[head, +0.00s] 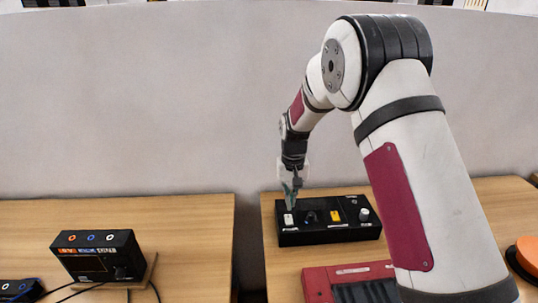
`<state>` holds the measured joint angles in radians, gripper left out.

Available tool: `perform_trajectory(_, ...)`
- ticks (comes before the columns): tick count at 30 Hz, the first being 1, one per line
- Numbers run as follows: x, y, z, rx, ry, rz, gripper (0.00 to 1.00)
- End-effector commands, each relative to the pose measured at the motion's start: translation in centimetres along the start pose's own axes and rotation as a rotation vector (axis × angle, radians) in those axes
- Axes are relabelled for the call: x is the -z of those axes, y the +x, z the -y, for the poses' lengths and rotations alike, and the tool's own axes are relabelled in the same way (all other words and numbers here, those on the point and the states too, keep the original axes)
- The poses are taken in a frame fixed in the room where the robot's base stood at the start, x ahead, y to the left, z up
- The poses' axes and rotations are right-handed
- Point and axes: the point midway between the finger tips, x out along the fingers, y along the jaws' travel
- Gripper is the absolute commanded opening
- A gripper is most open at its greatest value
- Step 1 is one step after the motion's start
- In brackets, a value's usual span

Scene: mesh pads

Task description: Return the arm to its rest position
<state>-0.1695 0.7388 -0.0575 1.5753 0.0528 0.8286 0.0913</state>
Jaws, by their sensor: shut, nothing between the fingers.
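My arm rises from the lower right, bends at a high elbow and reaches forward and down. My gripper (291,193) points down just above the left end of a black control box (328,236). Its fingers are shut with nothing between them. The fingertips are at or close to a white switch (288,220) on the box. I cannot tell whether they touch it. The box top also carries a dark knob (310,217), a yellow part (336,215) and a white round knob (364,214).
A red-and-black device (349,284) lies nearer on the right table (490,200), partly behind my arm. An orange round object (527,250) is at the right edge. A black meter box (98,257) with cables stands on the left table (190,230). A gap separates the tables.

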Motion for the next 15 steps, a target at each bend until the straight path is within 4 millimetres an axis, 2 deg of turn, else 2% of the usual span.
perform_trajectory(4,-0.7,-2.7,-0.5,0.005,0.002,-0.023,0.0)
perform_trajectory(8,-2.5,-7.4,-1.3,0.014,0.005,-0.063,0.0)
perform_trajectory(15,-8.1,-15.7,-3.1,0.027,0.006,-0.143,0.0)
